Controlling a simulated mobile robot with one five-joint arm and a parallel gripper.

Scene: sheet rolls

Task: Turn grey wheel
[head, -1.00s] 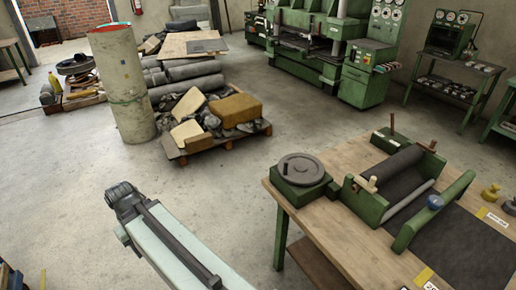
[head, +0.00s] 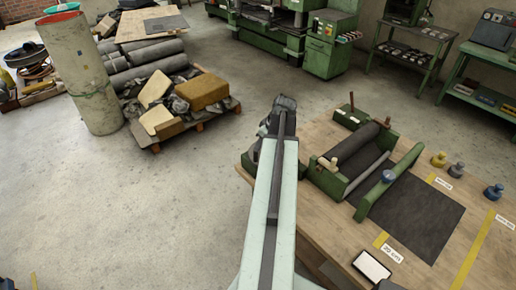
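The grey wheel on its green base is almost wholly hidden behind my arm in the head view. Only a dark sliver of the base (head: 248,158) shows at the left edge of the wooden table (head: 345,235). My arm reaches forward over the table's left corner, and its far end with my gripper (head: 284,103) lies over or beyond the wheel's place. The fingers are too small and turned away to see whether they are open, or whether they touch the wheel.
A green roller machine (head: 352,150) with a dark roll and a black sheet (head: 415,215) stands right of my arm. Coloured weights (head: 457,169) sit on the table's right. Floor between is clear.

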